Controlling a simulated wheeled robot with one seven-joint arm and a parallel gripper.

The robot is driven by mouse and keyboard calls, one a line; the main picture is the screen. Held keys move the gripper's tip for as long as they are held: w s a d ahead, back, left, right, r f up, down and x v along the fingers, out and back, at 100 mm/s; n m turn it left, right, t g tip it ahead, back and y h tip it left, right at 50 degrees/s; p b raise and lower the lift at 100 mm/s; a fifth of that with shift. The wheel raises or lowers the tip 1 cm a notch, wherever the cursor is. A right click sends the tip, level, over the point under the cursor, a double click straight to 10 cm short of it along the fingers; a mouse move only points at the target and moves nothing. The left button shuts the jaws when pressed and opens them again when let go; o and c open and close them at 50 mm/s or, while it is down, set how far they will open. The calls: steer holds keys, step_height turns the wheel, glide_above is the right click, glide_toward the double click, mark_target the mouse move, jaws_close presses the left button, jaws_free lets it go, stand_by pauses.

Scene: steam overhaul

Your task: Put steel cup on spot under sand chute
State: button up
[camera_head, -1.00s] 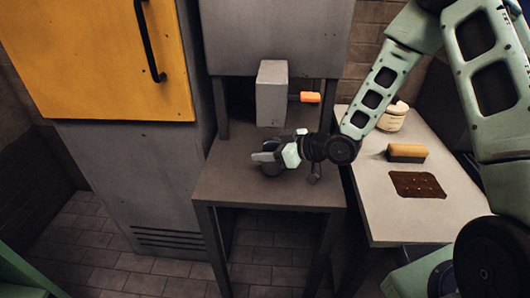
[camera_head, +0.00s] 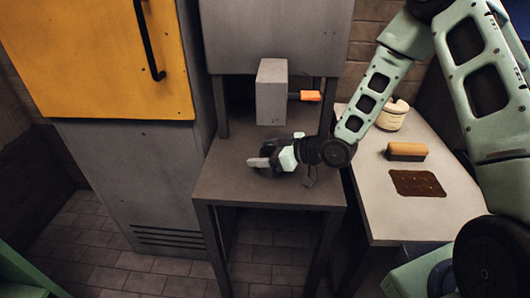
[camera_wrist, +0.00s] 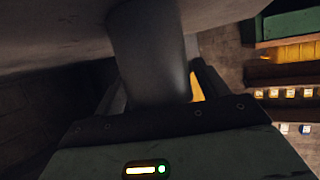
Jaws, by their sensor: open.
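My gripper (camera_head: 262,162) is low over the small dark metal table, with its jaws open and pointing left. In the wrist view, a plain grey rounded body (camera_wrist: 150,55), which looks like the steel cup, stands between or just beyond the fingers. Whether the fingers touch it is not clear. The grey block with an orange handle (camera_head: 310,96), apparently the sand chute, hangs above the back of the table. No marked spot can be made out under it.
The dark table (camera_head: 235,188) has bare room at its front and left. A yellow-doored cabinet (camera_head: 110,60) stands at left. The pale side table (camera_head: 440,225) at right holds a lidded jar (camera_head: 391,117), a brush (camera_head: 406,151) and a dark brown patch (camera_head: 417,184).

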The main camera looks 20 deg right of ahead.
steer(key=v, duration=1.2)
steer(key=s+a+r+g+h, duration=0.2)
steer(key=s+a+g+h, duration=0.1)
steer(key=s, duration=0.5)
steer(key=s+a+r+m+g+h, duration=0.1)
steer(key=s+a+r+g+h, duration=0.2)
steer(key=s+a, duration=0.2)
steer(key=s+a+r+g+h, duration=0.2)
steer(key=s+a+r+g, duration=0.1)
steer(key=s, duration=0.8)
steer(key=shift+s+a+h, duration=0.35)
steer(key=shift+a+h, duration=0.05)
steer(key=shift+a, duration=0.5)
steer(key=shift+r, duration=0.1)
step_height(320, 180, up, 7)
steer(key=p, duration=0.7)
